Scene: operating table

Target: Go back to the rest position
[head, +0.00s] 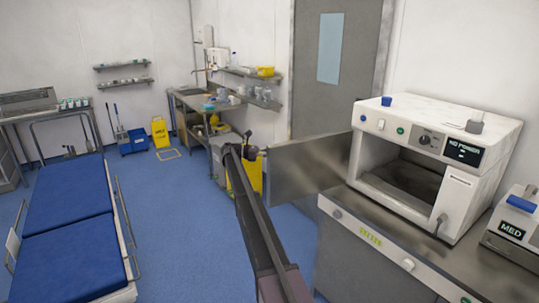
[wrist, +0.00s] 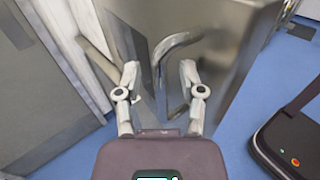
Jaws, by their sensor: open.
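My gripper (wrist: 159,72) is open in the wrist view, with one finger on each side of a curved metal handle (wrist: 172,42). The fingers look apart from the handle; I cannot tell whether either touches it. The handle is on a metal door panel (wrist: 225,45). In the head view the door (head: 310,167) stands swung open at the left of the white sterilizer-like appliance (head: 470,135), whose chamber shows. My arm reaches up to the door's left end there; my fingers cannot be made out in that view.
The appliance stands on a metal counter (head: 365,232) at right, beside a device marked MED (head: 515,228). A blue bed (head: 70,205) is at left. A sink table (head: 195,100), a yellow floor sign (head: 160,131) and a grey door (head: 333,100) are behind. Blue floor is clear between bed and arm.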

